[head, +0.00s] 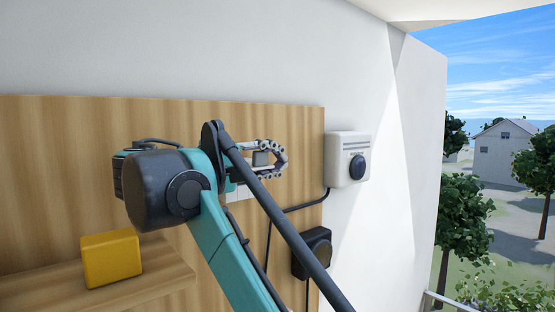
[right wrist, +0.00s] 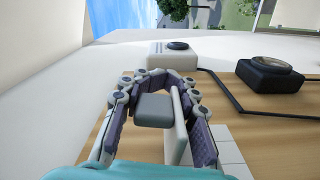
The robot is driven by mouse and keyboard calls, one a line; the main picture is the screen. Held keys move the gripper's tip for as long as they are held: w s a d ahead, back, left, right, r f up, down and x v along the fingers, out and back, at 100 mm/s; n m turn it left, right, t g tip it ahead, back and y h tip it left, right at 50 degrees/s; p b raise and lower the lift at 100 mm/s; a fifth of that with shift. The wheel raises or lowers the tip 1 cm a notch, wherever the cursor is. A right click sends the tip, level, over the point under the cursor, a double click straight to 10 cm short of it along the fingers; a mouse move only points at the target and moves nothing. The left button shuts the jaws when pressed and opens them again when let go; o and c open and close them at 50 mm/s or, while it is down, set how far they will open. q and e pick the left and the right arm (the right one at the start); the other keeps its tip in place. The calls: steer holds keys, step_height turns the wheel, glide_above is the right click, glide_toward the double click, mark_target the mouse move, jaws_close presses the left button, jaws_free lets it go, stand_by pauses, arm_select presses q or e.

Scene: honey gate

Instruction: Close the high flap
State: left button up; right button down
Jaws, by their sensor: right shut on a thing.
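My right gripper (head: 281,160) reaches to the wooden wall panel; it also shows in the right wrist view (right wrist: 170,76). Its fingers are curled inward, with the tips close together. Between them are a grey block (right wrist: 153,110) and a thin pale upright plate (right wrist: 179,118), which looks like the high flap, standing out from the panel. The block also shows in the head view (head: 260,158). The arm hides the flap's lower part and hinge in the head view. I cannot tell exactly where the fingers touch it. My left gripper is not in view.
A yellow block (head: 111,258) sits on a wooden shelf (head: 160,275) at lower left. A white wall box (head: 340,150) with a round black knob and a black box (head: 311,252) with cables are right of the gripper. Open outdoors lies beyond the wall.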

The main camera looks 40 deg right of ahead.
stand_by(0.8)
steer(key=c, duration=1.3)
jaws_free()
steer(key=shift+o, duration=0.2)
steer(key=shift+w, duration=0.15)
steer(key=a, duration=1.2)
steer(key=shift+s, duration=0.45)
